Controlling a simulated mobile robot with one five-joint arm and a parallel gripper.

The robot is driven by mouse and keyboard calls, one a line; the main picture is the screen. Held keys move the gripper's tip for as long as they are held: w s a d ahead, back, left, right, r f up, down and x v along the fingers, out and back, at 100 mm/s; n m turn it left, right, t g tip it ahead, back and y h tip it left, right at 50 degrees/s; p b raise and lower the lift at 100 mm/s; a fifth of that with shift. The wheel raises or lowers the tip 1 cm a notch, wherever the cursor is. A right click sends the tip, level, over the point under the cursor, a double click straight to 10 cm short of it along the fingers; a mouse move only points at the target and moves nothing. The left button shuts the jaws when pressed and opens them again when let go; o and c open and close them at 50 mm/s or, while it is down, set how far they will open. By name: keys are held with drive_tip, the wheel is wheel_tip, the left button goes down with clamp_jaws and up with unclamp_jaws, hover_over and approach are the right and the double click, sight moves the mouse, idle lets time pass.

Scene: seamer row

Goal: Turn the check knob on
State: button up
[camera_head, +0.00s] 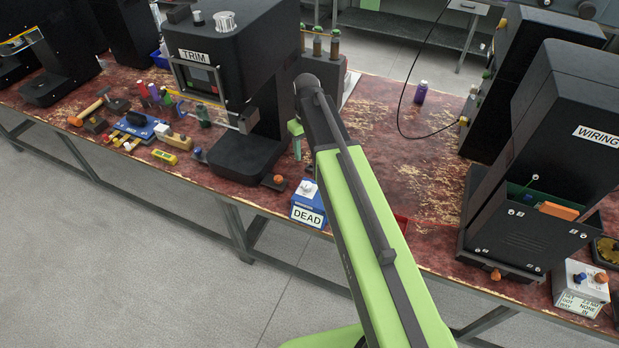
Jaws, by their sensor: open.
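No knob in view carries a readable "check" label, so I cannot tell which one is the check knob. An orange knob (278,180) sits at the front foot of the black TRIM machine (237,60). Another orange knob (495,275) is low on the front of the black WIRING machine (560,130). A pale control box (580,287) at the far right has a blue knob (579,278) and an orange knob (601,277). My gripper (298,148) is open, small and partly hidden beyond my green arm, just right of the TRIM machine, apart from these knobs.
A blue box (308,208) labelled DEAD stands at the bench's front edge. Tools and small parts, among them a hammer (90,112), crowd the left bench.

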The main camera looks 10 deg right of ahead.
sight(307, 185)
wheel_tip(307, 185, down, 18)
drive_tip(key=b, duration=1.7)
drive_tip(key=shift+r, duration=0.35)
